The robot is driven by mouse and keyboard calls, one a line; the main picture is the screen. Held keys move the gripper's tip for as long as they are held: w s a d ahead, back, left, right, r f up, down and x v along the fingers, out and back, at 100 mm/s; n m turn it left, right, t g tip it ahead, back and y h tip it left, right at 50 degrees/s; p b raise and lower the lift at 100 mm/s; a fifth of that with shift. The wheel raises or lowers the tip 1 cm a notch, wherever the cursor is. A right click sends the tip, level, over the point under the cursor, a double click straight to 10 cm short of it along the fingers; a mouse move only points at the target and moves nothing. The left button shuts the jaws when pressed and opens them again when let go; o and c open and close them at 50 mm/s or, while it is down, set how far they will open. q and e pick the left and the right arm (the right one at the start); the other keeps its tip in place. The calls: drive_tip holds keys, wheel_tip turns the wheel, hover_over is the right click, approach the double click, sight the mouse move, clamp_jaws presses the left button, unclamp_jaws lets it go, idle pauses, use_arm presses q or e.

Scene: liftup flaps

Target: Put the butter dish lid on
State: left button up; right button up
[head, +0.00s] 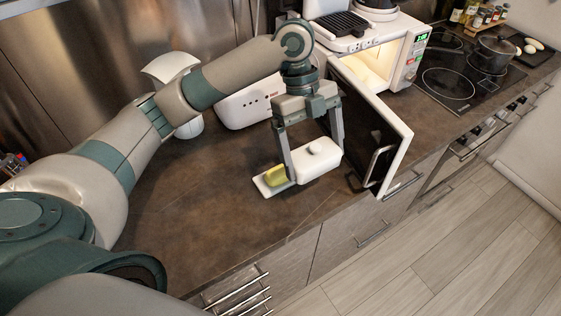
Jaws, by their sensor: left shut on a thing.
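The white butter dish lid (316,160), with a small knob on top, is between the fingers of my left gripper (314,160). The gripper points down and is shut on the lid. The yellow butter (275,176) sits on the white dish base (263,188) on the brown counter. The lid is to the right of the butter and its left end overlaps part of the dish in the picture. I cannot tell whether lid and dish touch. The dish's right part is hidden behind the lid and a finger. My right gripper is not in view.
The open microwave door (370,135) stands close to the right of the lid. A white toaster (248,108) is behind the gripper. A stove with a pot (495,52) is at the far right. The counter (190,215) left and in front of the dish is clear.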

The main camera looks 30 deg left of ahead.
use_arm(q)
drive_tip(key=p, duration=0.3)
hover_over(283, 173)
drive_tip(key=a, duration=0.1)
drive_tip(key=f, duration=0.6)
drive_tip(key=shift+w+a, duration=0.1)
drive_tip(key=shift+w, duration=0.2)
drive_tip(key=shift+f+p, duration=0.85)
drive_tip(key=shift+f, duration=1.15)
drive_tip(key=shift+f, duration=0.6)
